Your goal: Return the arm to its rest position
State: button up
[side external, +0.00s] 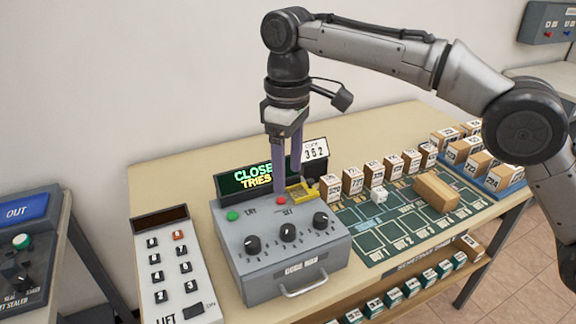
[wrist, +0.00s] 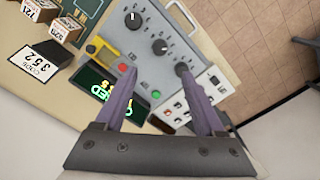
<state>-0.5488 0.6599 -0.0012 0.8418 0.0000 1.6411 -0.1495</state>
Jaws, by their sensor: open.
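My gripper (side external: 288,190) points straight down over the back of a grey code box (side external: 285,262) in the side external view. Its two purple fingers are apart with nothing between them. In the wrist view my gripper (wrist: 160,85) reaches over the box, with the red button (wrist: 123,68) by one fingertip. Whether that fingertip touches the box I cannot tell. The box has dials, a green button (side external: 232,215) and a yellow-framed slot (side external: 299,192). Its dark display (side external: 246,180) reads "CLOSE" and "TRIES", partly hidden by my fingers. My arm arches over from the right.
A card reading 352 (side external: 314,149) stands behind the box. Several labelled parcels line the table (side external: 400,122) and a blue tray (side external: 510,188). A larger brown parcel (side external: 436,192) and a white die-like cube (side external: 379,196) lie on the green mat (side external: 385,240). A lift keypad (side external: 172,270) stands left.

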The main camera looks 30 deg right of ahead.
jog(key=s+d+r+m+t, duration=0.2)
jog(key=s+d+r, duration=0.1)
jog(key=d+r, duration=0.8)
jog(key=s+d+r+m+t, duration=0.2)
jog(key=s+d+r, duration=0.1)
jog(key=s+d, duration=0.7)
jog(key=s+d+f+m, duration=0.1)
jog(key=s+d+f, duration=0.2)
jog(key=s, duration=0.3)
jog(key=s+d+f+m, duration=0.1)
jog(key=s+d+f, duration=0.2)
jog(key=s, duration=0.2)
jog(key=s+d+f+m+t, duration=0.1)
jog(key=s+f, duration=0.4)
jog(key=f, duration=0.6)
jog(key=shift+s+m+t, duration=0.2)
jog(key=shift+m+t, duration=0.1)
jog(key=shift+m, duration=0.2)
